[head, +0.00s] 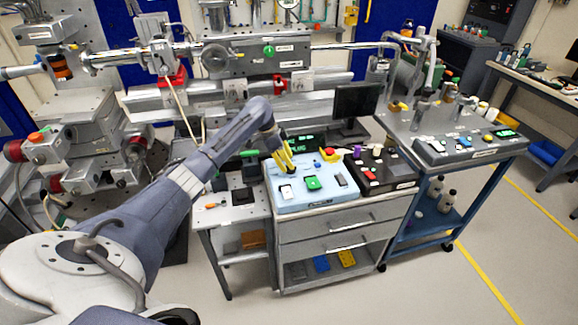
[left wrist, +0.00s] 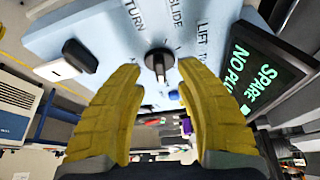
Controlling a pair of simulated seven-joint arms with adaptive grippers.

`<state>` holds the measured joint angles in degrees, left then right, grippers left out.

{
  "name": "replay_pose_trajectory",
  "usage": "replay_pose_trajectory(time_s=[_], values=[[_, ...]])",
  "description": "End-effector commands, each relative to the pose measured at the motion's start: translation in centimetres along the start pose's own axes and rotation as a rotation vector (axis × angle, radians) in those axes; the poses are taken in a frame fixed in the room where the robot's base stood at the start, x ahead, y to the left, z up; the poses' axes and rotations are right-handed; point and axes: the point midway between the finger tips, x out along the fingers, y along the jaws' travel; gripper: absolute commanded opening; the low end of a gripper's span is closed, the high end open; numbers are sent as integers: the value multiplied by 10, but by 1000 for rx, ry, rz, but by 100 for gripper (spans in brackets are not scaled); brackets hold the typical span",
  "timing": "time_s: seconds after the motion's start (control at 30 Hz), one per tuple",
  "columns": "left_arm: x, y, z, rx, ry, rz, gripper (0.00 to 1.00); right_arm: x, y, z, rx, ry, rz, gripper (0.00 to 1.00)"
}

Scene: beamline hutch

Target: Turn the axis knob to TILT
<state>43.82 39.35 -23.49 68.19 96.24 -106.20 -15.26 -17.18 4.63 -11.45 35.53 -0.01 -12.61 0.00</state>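The axis knob (left wrist: 158,60) is a black round dial with a raised grip on a light-blue panel (left wrist: 95,30). In the left wrist view, the labels TURN, SLIDE and LIFT are printed around it, with a partly cut-off one starting with T. I cannot tell which label the knob points to. My left gripper (left wrist: 159,72) has yellow fingers, spread apart with one on each side of the knob; contact is not visible. In the head view the left gripper (head: 284,160) is over the back of the light-blue panel (head: 325,199) and hides the knob. My right gripper is not in view.
A small dark display (left wrist: 259,72) with green text stands beside the knob. A green button (head: 313,183) and a white switch (head: 287,192) sit on the panel's front. A dark control box (head: 397,181) with a red button is to the right, and a monitor (head: 355,103) behind.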

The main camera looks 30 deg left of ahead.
Motion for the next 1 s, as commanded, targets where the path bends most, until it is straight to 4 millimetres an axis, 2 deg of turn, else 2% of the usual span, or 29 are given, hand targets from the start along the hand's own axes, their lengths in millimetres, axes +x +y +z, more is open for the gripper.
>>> replay_pose_trajectory(time_s=[0.23, 0.67, 0.9, 1.0], values=[[18, 0, 0, -1, 0, 0, 34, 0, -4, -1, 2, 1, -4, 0], [22, 0, 0, 0, 0, 0, 36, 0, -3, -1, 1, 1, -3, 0], [22, 0, 0, 0, 0, 0, 8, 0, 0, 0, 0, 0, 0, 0], [22, 0, 0, 0, 0, 0, 0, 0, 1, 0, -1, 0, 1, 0]])
